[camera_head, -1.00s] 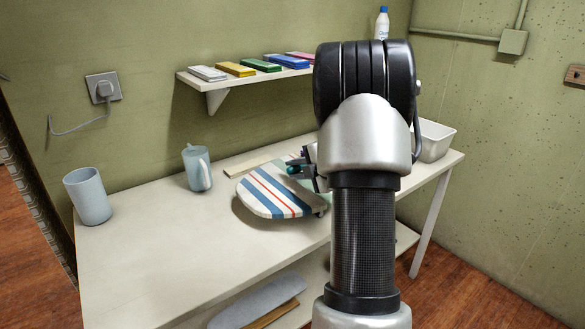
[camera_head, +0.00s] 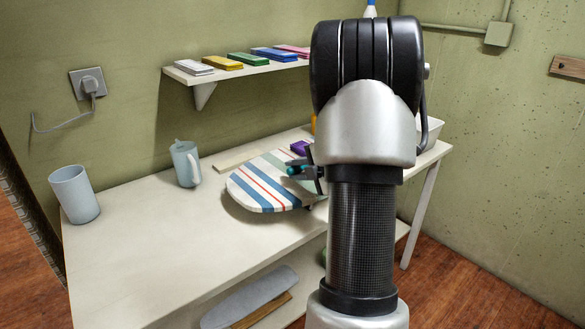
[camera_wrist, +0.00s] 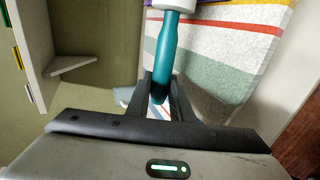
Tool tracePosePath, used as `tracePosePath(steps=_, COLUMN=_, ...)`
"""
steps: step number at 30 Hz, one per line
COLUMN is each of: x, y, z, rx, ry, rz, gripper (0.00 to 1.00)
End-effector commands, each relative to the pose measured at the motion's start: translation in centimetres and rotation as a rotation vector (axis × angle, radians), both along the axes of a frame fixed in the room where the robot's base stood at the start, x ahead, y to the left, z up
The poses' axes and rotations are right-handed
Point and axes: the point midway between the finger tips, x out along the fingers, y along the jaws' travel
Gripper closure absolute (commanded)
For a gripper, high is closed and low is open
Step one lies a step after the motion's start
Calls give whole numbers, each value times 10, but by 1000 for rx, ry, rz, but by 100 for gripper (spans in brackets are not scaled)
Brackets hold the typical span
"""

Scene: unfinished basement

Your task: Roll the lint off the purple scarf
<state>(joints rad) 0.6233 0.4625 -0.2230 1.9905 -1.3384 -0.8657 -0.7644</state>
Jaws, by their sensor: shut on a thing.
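The purple scarf (camera_head: 299,147) shows as a small patch at the far side of the striped ironing board (camera_head: 250,192). Most of it is hidden behind my arm. In the wrist view, purple edges of the scarf (camera_wrist: 210,2) show at the top of the frame. My gripper (camera_wrist: 163,98) is shut on the teal handle of the lint roller (camera_wrist: 166,52). Its white head end is at the top edge of that view, near the scarf; I cannot tell whether it touches. In the head view my gripper (camera_head: 306,171) is over the board, partly hidden. No lint can be made out.
A blue-grey cup (camera_head: 75,195) and a pitcher (camera_head: 186,164) stand left on the white table (camera_head: 150,240). A wall shelf (camera_head: 235,73) holds several coloured boxes. A white bin (camera_head: 431,132) is behind my arm. The table's front left is clear.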

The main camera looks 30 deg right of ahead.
Motion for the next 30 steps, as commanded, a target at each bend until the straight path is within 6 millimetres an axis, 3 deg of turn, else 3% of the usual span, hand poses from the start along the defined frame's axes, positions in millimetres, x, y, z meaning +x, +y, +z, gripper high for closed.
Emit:
tracePosePath(steps=17, x=-10, y=-1, z=1, rx=0, ry=-1, rz=0, gripper=100)
tracePosePath(steps=30, x=10, y=1, z=0, rx=1, ry=-1, rz=1, gripper=100)
